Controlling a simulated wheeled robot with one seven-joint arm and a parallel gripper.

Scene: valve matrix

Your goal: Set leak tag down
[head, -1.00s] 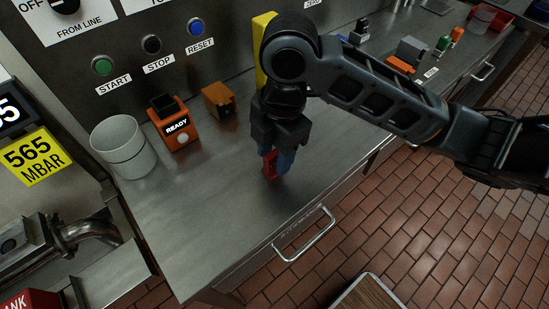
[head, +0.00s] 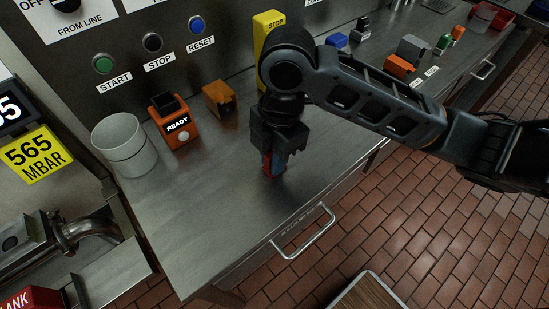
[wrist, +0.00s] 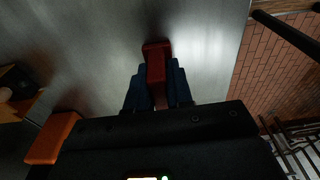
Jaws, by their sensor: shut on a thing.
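The leak tag (wrist: 156,62) is a small red block in the wrist view, between the two blue fingers of my gripper (wrist: 157,88). My gripper is shut on it. In the head view my gripper (head: 275,165) points down close to the steel counter (head: 215,215), and the red tag (head: 267,167) shows at the fingertips. The tag is at or just above the counter top; I cannot tell whether it touches. The fingers hide part of the tag.
A white cup (head: 124,145), an orange READY device (head: 174,122) and an orange-brown block (head: 219,98) stand left of my gripper. A yellow STOP post (head: 267,40) stands behind. The counter front is clear, with a handle (head: 305,235) below its edge.

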